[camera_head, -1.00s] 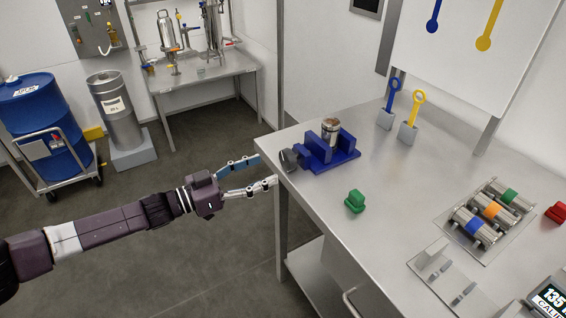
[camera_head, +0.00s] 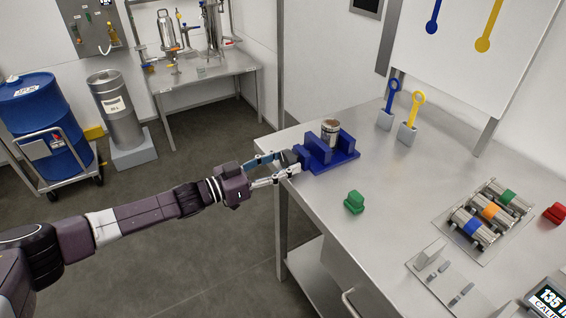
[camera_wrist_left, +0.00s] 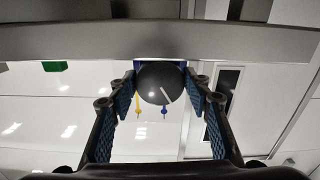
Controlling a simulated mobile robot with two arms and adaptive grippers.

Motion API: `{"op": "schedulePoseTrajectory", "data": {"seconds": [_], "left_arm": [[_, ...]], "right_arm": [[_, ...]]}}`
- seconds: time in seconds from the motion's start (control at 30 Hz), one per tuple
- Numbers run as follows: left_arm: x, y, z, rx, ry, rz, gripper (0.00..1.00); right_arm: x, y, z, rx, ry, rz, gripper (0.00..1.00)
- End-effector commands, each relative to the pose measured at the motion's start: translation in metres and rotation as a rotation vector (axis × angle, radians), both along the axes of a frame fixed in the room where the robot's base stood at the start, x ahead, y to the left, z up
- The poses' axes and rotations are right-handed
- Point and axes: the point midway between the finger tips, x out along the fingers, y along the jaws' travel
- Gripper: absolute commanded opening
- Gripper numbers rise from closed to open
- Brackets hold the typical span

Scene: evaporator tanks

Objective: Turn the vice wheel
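The blue vice (camera_head: 345,159) stands at the near left corner of the steel table, with a small metal can (camera_head: 330,132) between its jaws. Its dark grey round wheel (camera_head: 289,158) is on the vice's left end at the table edge, partly hidden by my fingers. In the left wrist view the wheel (camera_wrist_left: 157,84) is a dark disc with a pale line, between the two fingertips. My left gripper (camera_head: 286,163) is open, its fingers on either side of the wheel; contact is unclear. My right gripper is out of view.
A green block (camera_head: 354,202) lies on the table (camera_head: 400,190) in front of the vice. Blue and yellow ring-handled tools (camera_head: 412,115) stand in holders behind it. A rack of cylinders (camera_head: 487,215) is at the right.

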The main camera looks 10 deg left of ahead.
Motion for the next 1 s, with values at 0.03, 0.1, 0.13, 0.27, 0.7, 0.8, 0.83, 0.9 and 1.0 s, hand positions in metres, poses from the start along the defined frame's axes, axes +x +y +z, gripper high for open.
{"op": "schedulePoseTrajectory", "data": {"seconds": [0.03,0.1,0.13,0.27,0.7,0.8,0.83,0.9,1.0], "left_arm": [[-0.0001,0.0002,-0.0001,0.0,0.0,0.0,0.37],[-0.0002,0.0001,-0.0002,0.0,0.0,0.0,0.29],[-0.0001,0.0002,-0.0002,0.0,0.0,0.0,0.26],[-0.0003,0.0002,-0.0003,0.001,-0.001,0.0,0.18],[-0.0002,-0.0004,-0.0006,0.201,-0.278,-0.001,0.18],[0.0001,-0.0002,0.0003,0.218,-0.302,0.0,0.18],[0.0001,-0.0002,0.0004,0.22,-0.305,-0.001,0.18],[0.0001,-0.0003,0.0005,0.22,-0.305,-0.001,0.18],[0.0001,-0.0001,0.0006,0.22,-0.304,-0.001,0.18]], "right_arm": [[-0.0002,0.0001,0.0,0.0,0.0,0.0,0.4],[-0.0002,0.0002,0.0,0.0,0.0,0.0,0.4],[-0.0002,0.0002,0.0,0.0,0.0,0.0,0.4],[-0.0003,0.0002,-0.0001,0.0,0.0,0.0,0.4],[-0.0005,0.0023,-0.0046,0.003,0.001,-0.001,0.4],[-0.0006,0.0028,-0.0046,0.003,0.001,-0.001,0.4],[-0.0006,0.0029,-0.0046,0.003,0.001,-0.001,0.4],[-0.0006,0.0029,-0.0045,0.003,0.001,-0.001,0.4],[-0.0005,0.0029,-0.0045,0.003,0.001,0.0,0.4]]}}
